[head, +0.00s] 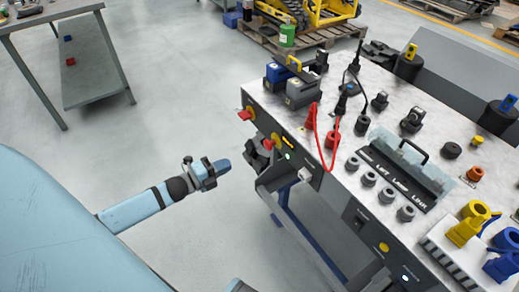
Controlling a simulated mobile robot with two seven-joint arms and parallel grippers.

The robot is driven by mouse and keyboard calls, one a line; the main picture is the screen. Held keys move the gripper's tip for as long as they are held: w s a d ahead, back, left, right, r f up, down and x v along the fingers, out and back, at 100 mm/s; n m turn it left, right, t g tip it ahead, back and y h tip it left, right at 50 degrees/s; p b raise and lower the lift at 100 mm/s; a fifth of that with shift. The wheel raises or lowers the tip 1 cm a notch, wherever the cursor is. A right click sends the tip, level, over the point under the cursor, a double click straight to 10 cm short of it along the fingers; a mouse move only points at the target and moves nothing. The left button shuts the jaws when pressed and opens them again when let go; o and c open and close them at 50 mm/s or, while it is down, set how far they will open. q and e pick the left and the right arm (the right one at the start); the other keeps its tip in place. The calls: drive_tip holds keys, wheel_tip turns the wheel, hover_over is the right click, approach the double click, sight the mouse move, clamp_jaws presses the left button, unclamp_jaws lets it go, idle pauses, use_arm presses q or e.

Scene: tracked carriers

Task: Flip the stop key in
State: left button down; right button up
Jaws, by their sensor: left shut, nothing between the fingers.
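My left gripper (222,167) reaches in from the left on its light blue arm. It is shut with nothing in it, and it hangs over open floor to the left of the bench. I cannot tell for sure which one is the stop key. My right gripper is not in view.
The control bench (386,115) carries grey knobs, a red cable (318,140), a clear cover (412,160) and yellow and blue parts at right. A dark bracket (282,172) juts from its front. A grey table (95,85) stands far left. The floor between is clear.

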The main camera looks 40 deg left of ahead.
sight(266, 146)
use_arm(q)
drive_tip(key=b+x, duration=0.1)
drive_tip(key=x, duration=1.1)
drive_tip(key=shift+w, duration=0.1)
drive_tip(key=shift+w+d, duration=0.15)
drive_tip(key=shift+w, duration=0.25)
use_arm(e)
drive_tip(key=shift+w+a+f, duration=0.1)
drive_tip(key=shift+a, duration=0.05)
